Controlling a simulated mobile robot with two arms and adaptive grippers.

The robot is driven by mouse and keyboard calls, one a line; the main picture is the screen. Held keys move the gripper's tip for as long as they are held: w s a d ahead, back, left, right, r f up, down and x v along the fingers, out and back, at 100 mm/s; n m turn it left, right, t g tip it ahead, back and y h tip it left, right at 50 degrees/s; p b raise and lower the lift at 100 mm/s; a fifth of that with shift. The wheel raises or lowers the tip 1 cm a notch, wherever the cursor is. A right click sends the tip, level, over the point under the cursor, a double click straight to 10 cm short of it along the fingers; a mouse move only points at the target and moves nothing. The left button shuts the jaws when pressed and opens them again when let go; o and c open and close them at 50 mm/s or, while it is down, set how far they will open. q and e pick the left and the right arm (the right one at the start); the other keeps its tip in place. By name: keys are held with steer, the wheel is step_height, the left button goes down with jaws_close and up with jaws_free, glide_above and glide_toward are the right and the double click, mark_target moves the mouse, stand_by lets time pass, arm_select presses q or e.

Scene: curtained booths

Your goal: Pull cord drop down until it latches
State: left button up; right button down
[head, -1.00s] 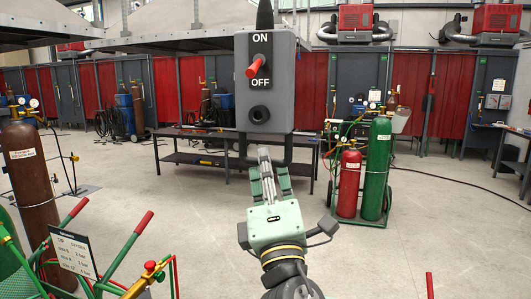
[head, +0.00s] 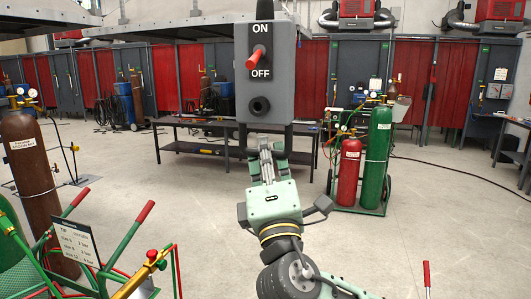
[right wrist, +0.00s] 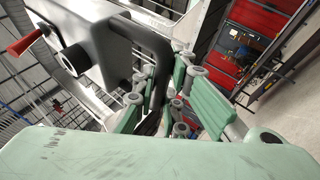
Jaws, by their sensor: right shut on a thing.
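The cord drop is a grey box (head: 283,90) marked ON and OFF, hanging upright on a black cord (head: 264,9) in the upper middle of the head view. It has a red lever (head: 254,60) and a round black socket (head: 259,106). A dark loop handle (right wrist: 161,62) sits under the box. My right gripper (head: 266,152) is below the box, its fingers shut on the handle; the right wrist view shows the fingers (right wrist: 158,92) on both sides of the bar. The cord's upper end is out of view. My left gripper is not in view.
A dark workbench (head: 195,123) stands behind the box. A cart with a red cylinder (head: 348,172) and a green cylinder (head: 376,155) is at right. A brown cylinder (head: 35,185) and a cart with red-tipped handles (head: 145,212) are at left. Open floor lies between.

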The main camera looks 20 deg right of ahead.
steer(key=shift+f, duration=0.1)
step_height(320, 180, down, 22)
steer(key=b, duration=1.9)
steer(key=shift+a, duration=0.1)
steer(key=c, duration=1.8)
jaws_free()
steer(key=v, duration=1.2)
steer(key=shift+o, duration=0.2)
